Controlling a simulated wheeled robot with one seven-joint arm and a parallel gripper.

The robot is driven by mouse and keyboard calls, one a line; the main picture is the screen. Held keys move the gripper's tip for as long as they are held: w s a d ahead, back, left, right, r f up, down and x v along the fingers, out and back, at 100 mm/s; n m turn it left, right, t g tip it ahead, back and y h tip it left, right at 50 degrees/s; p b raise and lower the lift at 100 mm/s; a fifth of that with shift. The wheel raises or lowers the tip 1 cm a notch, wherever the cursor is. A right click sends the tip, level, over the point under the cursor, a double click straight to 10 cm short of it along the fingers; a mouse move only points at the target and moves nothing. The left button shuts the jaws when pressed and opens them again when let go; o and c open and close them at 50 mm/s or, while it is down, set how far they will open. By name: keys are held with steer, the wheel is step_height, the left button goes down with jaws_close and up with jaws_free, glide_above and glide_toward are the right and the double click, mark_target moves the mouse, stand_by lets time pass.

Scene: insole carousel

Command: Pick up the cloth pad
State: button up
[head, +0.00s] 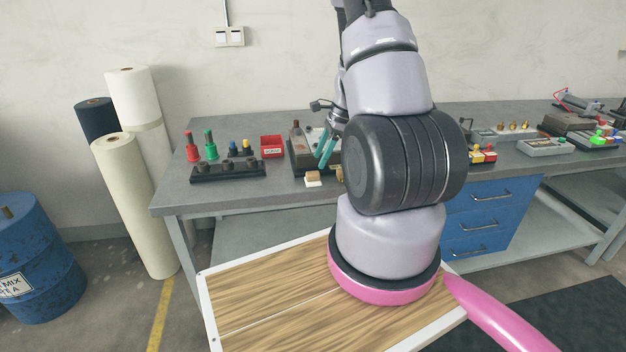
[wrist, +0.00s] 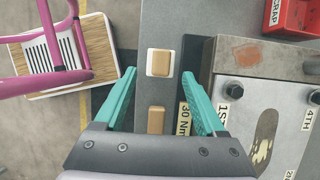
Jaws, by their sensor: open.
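A small white square (wrist: 150,72), which looks like the cloth pad, lies on the grey bench top with a tan block (wrist: 161,62) on it. It also shows near the bench's front edge in the head view (head: 313,184). A second tan block (wrist: 156,120) lies nearer the wrist, between my fingers in the picture. My gripper (wrist: 159,74) is open, with its teal fingers on either side of the white square in the wrist view. The gripper (head: 325,147) also shows in the head view, partly behind my arm. Its height above the bench is hard to tell.
A grey metal block fixture (wrist: 240,82) with labels stands right of my fingers. The bench edge is close to the pad.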

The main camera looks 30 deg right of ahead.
mark_target(313, 173)
steer(key=shift+x, duration=2.75)
steer(key=shift+w, duration=0.1)
jaws_close()
